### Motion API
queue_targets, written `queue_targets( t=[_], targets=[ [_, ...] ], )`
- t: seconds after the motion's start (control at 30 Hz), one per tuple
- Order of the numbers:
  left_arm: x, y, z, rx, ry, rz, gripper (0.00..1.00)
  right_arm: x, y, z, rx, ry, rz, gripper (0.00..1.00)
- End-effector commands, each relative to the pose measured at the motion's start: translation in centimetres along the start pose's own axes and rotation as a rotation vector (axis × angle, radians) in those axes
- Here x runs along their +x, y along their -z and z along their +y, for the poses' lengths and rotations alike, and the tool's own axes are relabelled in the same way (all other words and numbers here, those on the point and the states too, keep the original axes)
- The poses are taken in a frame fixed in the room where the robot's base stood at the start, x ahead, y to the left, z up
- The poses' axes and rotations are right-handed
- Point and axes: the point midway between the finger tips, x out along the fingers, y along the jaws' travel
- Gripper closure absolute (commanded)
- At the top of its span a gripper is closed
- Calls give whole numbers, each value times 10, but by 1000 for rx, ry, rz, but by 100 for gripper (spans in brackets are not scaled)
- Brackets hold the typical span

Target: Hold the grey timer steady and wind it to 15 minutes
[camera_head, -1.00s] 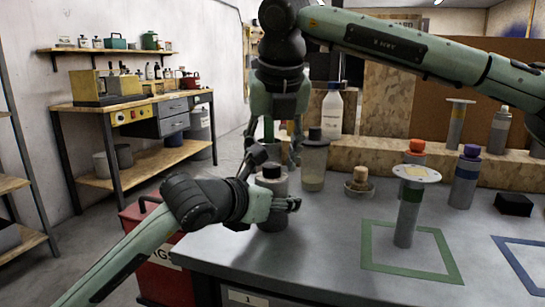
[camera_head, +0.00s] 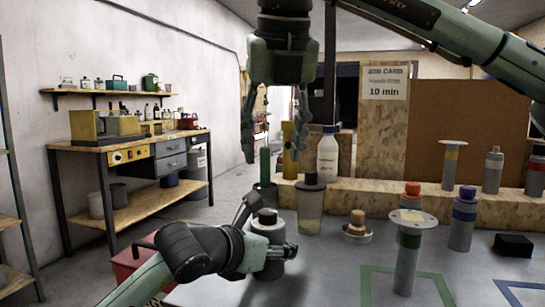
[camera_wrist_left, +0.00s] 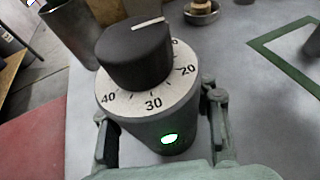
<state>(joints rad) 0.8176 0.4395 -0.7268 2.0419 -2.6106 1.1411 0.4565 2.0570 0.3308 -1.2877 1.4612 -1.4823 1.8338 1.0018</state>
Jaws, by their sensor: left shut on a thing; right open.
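The grey timer (camera_head: 270,255) stands upright on the grey table in the head view. It shows closely in the left wrist view (camera_wrist_left: 165,125) with a black knob (camera_wrist_left: 135,62), a white numbered dial and a lit green lamp. The knob's white line points to the upper right, past the 20, near a partly hidden number. I cannot read its exact setting. My left gripper (camera_head: 264,247) is shut on the timer's body, with fingers on both sides. My right gripper (camera_head: 274,150) is open and empty, pointing down well above the timer.
A lidded clear container (camera_head: 311,209), a small dish (camera_head: 357,233) and a round-topped post (camera_head: 408,255) stand right of the timer. A white bottle (camera_head: 327,157) is behind. A card (camera_head: 386,83) reads "10 min". Green and blue floor outlines mark the tabletop at right.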

Motion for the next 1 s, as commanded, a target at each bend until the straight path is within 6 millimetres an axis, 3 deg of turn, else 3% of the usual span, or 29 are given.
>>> queue_targets(
  t=[0.27,0.3,0.53,0.87,1.0],
  targets=[
    [0,0,0,0,-1,0,92,0,0,0,0,0,0,50],
    [0,-1,0,0,-1,-1,57,0,0,0,0,0,0,50],
    [0,0,0,0,0,-1,28,0,0,0,0,0,0,50],
    [-1,0,0,0,0,1,26,0,0,0,1,-1,0,50],
    [-13,0,0,1,0,-1,26,0,0,0,1,-1,0,50]
  ],
)
